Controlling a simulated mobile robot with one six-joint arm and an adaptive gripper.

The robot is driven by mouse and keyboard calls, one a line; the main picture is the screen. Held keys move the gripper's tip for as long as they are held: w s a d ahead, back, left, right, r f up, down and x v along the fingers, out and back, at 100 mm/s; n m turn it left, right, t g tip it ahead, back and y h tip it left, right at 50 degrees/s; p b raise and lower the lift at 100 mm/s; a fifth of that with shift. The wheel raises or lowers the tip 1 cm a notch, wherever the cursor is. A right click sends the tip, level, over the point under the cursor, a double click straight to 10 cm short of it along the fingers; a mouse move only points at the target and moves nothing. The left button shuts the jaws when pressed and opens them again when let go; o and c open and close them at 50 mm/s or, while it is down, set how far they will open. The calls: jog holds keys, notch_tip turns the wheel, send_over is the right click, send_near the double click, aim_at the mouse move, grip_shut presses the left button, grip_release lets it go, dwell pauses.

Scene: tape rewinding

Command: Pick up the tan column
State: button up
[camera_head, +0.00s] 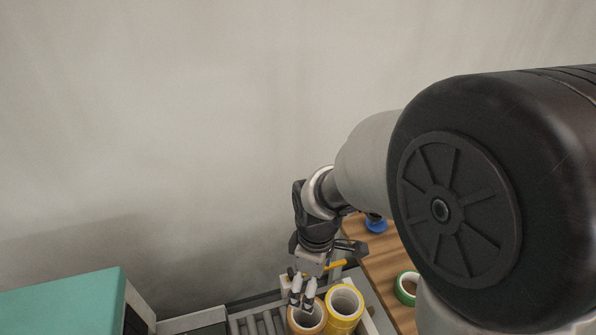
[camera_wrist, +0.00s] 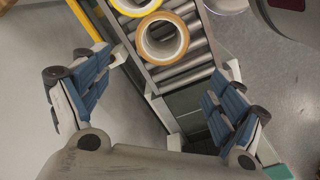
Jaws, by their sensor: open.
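The tan column (camera_head: 308,325), a hollow upright roll, stands at the bottom of the head view. It also shows in the wrist view (camera_wrist: 163,58), near the top centre, with its round opening facing the camera. A yellow column (camera_head: 344,318) stands right beside it, and its end shows at the top edge of the wrist view (camera_wrist: 134,10). My gripper (camera_head: 302,297) is open, with its fingers over or just in front of the tan column's top in the head view. In the wrist view the blue-padded fingers (camera_wrist: 155,98) are spread wide with nothing between them.
The columns stand on a roller conveyor (camera_head: 262,322) with pale side rails. A wooden table (camera_head: 378,258) at the right bears a green tape ring (camera_head: 407,288) and a blue object (camera_head: 375,224). A teal-topped box (camera_head: 65,305) stands at the lower left.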

jog(key=shift+o, duration=0.7)
jog(key=shift+a+f+n, duration=0.3)
jog(key=shift+f+n, duration=0.05)
jog(key=shift+n, duration=0.05)
jog(key=shift+s+a+f+n, duration=0.1)
jog(key=shift+s+f+n, duration=0.1)
jog(key=shift+f+n, duration=0.15)
jog(key=b, duration=0.3)
send_over(318, 319)
jog(key=s+a, duration=0.2)
jog(key=a, duration=0.2)
notch_tip(318, 319, down, 12)
jog(key=f, duration=0.1)
jog(key=f+b, duration=0.1)
jog(key=f, duration=0.1)
jog(key=f+b, duration=0.1)
jog(key=f, duration=0.1)
jog(key=shift+w+d+f, duration=0.2)
jog(key=shift+w, duration=0.2)
jog(key=c, duration=1.3)
